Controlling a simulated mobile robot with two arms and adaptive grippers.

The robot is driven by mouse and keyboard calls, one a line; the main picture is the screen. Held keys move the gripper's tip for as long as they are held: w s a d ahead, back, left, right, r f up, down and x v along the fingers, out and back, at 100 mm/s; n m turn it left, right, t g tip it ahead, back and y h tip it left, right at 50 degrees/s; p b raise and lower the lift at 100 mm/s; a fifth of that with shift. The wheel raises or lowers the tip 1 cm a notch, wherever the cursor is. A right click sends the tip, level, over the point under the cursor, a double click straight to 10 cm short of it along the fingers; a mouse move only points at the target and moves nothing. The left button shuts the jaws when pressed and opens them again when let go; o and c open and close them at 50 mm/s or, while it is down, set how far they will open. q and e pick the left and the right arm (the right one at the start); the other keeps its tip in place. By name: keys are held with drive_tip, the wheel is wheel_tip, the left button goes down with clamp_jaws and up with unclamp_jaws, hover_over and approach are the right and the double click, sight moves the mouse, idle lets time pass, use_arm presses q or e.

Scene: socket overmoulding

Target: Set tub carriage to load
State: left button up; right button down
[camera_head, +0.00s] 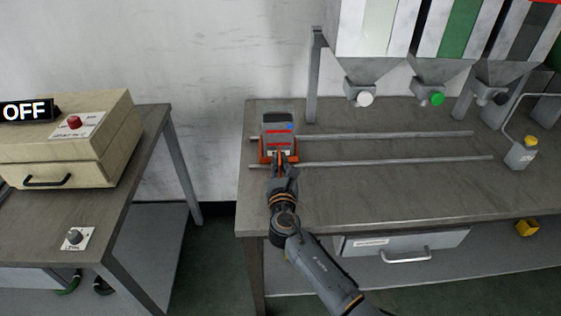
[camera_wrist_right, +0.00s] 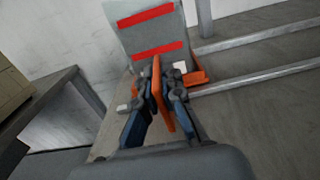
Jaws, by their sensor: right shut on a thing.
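The tub carriage (camera_head: 264,154) is a small orange sled with a grey box on it, at the left end of two rails on the right-hand table. In the right wrist view, the carriage (camera_wrist_right: 197,76) shows its orange base beside the rails, and the grey box (camera_wrist_right: 152,32) has two red stripes. My right gripper (camera_head: 282,158) is at the carriage's front. In the right wrist view, my right gripper (camera_wrist_right: 160,85) is shut on an upright orange tab (camera_wrist_right: 159,95), which looks like the carriage's handle. My left gripper is not in view.
Two metal rails (camera_head: 385,135) run right along the table (camera_head: 400,195), clear of objects. Hoppers (camera_head: 370,70) with coloured stripes stand behind them.

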drive_tip(key=c, duration=1.5)
unclamp_jaws()
drive_tip(key=shift+a, duration=0.35)
drive_tip(key=shift+s+d, duration=0.1)
drive_tip(key=shift+s, duration=0.05)
drive_tip(key=shift+s+f, duration=0.1)
drive_tip(key=shift+s, duration=0.2)
drive_tip(key=s, duration=1.1)
drive_tip(key=shift+s+d, duration=0.1)
drive_tip(key=shift+d, duration=0.05)
